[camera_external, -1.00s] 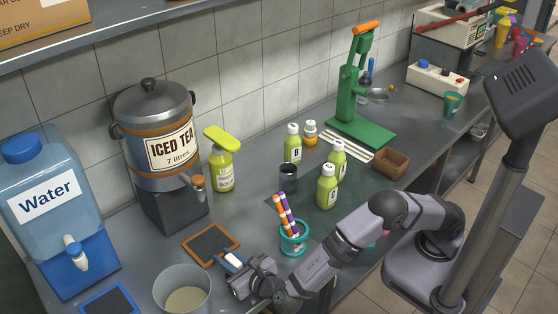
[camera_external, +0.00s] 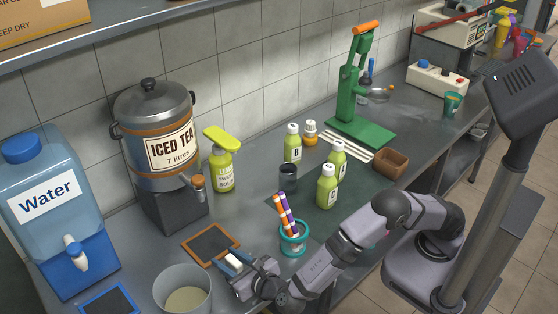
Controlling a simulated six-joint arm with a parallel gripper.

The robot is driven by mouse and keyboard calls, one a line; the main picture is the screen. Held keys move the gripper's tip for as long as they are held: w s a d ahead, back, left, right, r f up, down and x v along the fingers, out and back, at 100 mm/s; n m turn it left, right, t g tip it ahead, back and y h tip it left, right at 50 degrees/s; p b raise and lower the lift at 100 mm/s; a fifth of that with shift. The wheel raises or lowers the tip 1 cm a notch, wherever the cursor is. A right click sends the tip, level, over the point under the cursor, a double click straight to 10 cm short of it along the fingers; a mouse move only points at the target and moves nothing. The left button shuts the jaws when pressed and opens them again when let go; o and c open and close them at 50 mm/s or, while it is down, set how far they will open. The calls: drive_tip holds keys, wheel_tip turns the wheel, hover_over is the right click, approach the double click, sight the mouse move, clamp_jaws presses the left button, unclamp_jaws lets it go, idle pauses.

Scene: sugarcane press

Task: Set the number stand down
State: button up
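A small white piece (camera_external: 234,260), which looks like the number stand, is at my gripper's tip, by the right corner of the orange-framed slate. No number can be read on it. My gripper (camera_external: 236,266) is low over the counter at the front, reaching left, with blue parts on either side of the white piece. It is too small to tell whether the fingers still press on it, or whether its base touches the counter.
The slate (camera_external: 210,231) lies just behind the gripper, the clear tub (camera_external: 160,283) to its left. A teal cup with striped sticks (camera_external: 293,246) stands close on the right. Green bottles (camera_external: 327,192) and a dark cup (camera_external: 288,173) stand farther back. The iced tea urn (camera_external: 152,105) is behind left.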

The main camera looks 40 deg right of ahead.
sight(241, 264)
drive_tip(key=b+v, duration=0.1)
drive_tip(key=v, duration=1)
drive_tip(key=shift+w+d+r+p, duration=0.15)
drive_tip(key=shift+d+r+p, duration=0.15)
drive_tip(key=shift+r+p, duration=0.2)
drive_tip(key=w+d+r+m+g+h+p, duration=0.1)
drive_tip(key=d+r+m+g+h+p, duration=0.2)
drive_tip(key=d+p, duration=0.4)
drive_tip(key=w+d+r+m+g+h+p, duration=0.1)
drive_tip(key=w+d+r+m+g+p, duration=0.1)
drive_tip(key=d+r+m+p, duration=0.45)
drive_tip(key=w+d+r+m+g+h+p, duration=0.1)
drive_tip(key=d+r+m+g+h+p, duration=0.15)
drive_tip(key=d+p, duration=0.45)
drive_tip(key=s+d+f+m+g+y+b, duration=0.2)
drive_tip(key=s+d+m, duration=0.1)
drive_tip(key=d+m, duration=0.5)
drive_tip(key=s+d+f+m+g+y+b, duration=0.2)
drive_tip(key=s+d+f+m, duration=0.1)
drive_tip(key=d+m, duration=0.5)
drive_tip(key=s+d+f+m+g+y+b, duration=0.2)
drive_tip(key=s+d+f+m+g, duration=0.1)
drive_tip(key=d+m, duration=0.5)
drive_tip(key=shift+s+d, duration=0.3)
drive_tip(key=shift+d, duration=0.65)
drive_tip(key=shift+f+y, duration=0.1)
drive_tip(key=shift+y, duration=0.15)
